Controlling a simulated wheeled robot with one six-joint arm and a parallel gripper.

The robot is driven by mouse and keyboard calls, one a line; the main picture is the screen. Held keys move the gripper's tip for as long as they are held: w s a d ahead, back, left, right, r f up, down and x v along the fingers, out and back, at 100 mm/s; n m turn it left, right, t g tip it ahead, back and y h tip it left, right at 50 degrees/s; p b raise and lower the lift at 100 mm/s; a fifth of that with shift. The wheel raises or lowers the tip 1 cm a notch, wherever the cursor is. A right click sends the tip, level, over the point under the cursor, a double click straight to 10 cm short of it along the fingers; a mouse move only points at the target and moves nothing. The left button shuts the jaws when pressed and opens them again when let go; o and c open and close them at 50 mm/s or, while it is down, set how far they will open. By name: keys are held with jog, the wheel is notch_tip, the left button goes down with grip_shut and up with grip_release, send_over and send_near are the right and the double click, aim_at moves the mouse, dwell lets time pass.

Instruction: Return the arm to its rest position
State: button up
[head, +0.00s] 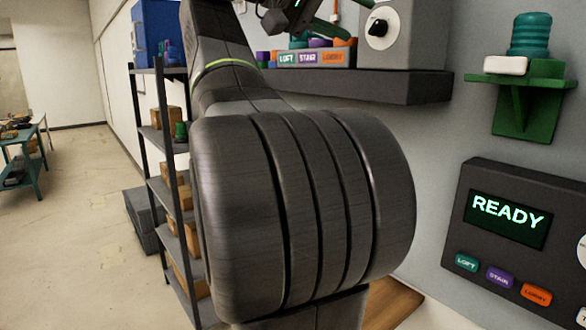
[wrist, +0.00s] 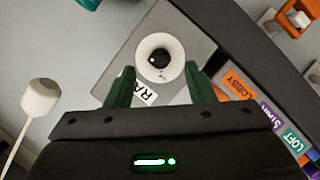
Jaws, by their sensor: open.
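My gripper (wrist: 162,82) is open, with its two green fingers apart and nothing seen between them. In the wrist view the fingers point toward a grey box (wrist: 192,32) with a white round dial and black knob (wrist: 158,57). Whether they touch it I cannot tell. In the head view my dark arm fills the middle, and only part of the gripper shows at the top edge. The same grey box (head: 425,35) stands on a dark wall shelf (head: 370,87), right of the gripper.
A tray labelled LOFT, STAIR, LOBBY (head: 310,59) sits on the shelf. A panel reading READY (head: 505,217) is at right.

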aim_at(374, 27)
jog(key=v, duration=1)
jog(key=x, duration=1.4)
jog(key=shift+w+d+f, duration=0.1)
jog(key=shift+d, duration=0.2)
jog(key=n, duration=0.1)
jog(key=n+h, duration=0.1)
jog(key=shift+a+n+g, duration=0.2)
jog(key=shift+n+g, duration=0.1)
jog(key=shift+n, duration=0.1)
jog(key=n+h, duration=0.2)
jog(key=n, duration=0.1)
jog(key=shift+f+n, duration=0.15)
jog(key=shift+n, duration=0.15)
jog(key=n+h, duration=0.1)
jog(key=n, duration=0.3)
jog(key=shift+h, duration=0.3)
jog(key=n+t, duration=0.1)
jog(key=n, duration=0.1)
jog(key=n+t+h, duration=0.1)
jog(key=n, duration=0.2)
jog(key=shift+f, duration=0.1)
jog(key=shift+d, duration=0.1)
